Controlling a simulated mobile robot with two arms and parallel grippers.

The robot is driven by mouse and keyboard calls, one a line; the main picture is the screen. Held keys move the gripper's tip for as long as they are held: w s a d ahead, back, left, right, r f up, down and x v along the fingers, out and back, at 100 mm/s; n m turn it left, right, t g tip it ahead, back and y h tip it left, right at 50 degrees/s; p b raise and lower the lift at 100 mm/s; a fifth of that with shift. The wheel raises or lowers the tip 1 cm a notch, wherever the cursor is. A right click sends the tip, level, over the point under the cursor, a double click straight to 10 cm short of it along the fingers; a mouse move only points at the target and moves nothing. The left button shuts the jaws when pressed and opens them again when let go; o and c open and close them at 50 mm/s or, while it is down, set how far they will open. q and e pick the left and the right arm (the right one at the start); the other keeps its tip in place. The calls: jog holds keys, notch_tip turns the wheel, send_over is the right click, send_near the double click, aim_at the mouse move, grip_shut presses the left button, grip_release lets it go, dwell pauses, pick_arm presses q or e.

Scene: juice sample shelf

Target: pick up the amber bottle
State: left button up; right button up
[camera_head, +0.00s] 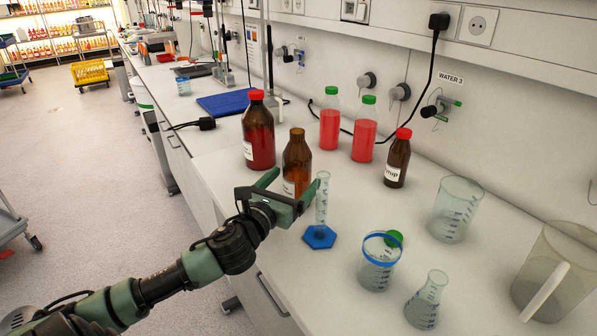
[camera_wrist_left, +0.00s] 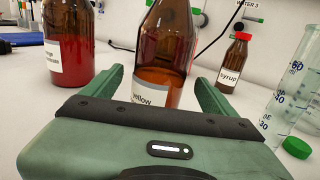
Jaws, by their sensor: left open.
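An uncapped amber bottle (camera_head: 297,155) stands upright on the white bench, with a white label reading "yellow" low on its front. In the left wrist view the amber bottle (camera_wrist_left: 166,55) rises just beyond and between my fingers, its top cut off. My left gripper (camera_head: 296,179) is open and points at the bottle's lower part from the front; its fingers (camera_wrist_left: 160,82) lie to either side of the bottle's line. Nothing is held. The bottle's base is hidden behind the gripper. Whether the fingers touch the glass I cannot tell. My right gripper is not in view.
A larger red-capped brown bottle (camera_head: 258,135) stands left of the amber one. A graduated cylinder (camera_head: 322,205) on a blue base stands close right of the gripper. Two red-liquid bottles (camera_head: 330,125), a syrup bottle (camera_head: 398,160) and several glass vessels (camera_head: 455,210) stand farther right.

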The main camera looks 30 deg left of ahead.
aim_at(302, 170)
pick_arm(q)
jog(key=w, duration=0.3)
jog(key=w+p, duration=0.1)
jog(key=w, duration=0.1)
jog(key=shift+w+a+f, duration=0.2)
jog(key=shift+w+a, duration=0.1)
jog(key=shift+a, duration=0.05)
jog(key=shift+r, duration=0.1)
grip_shut()
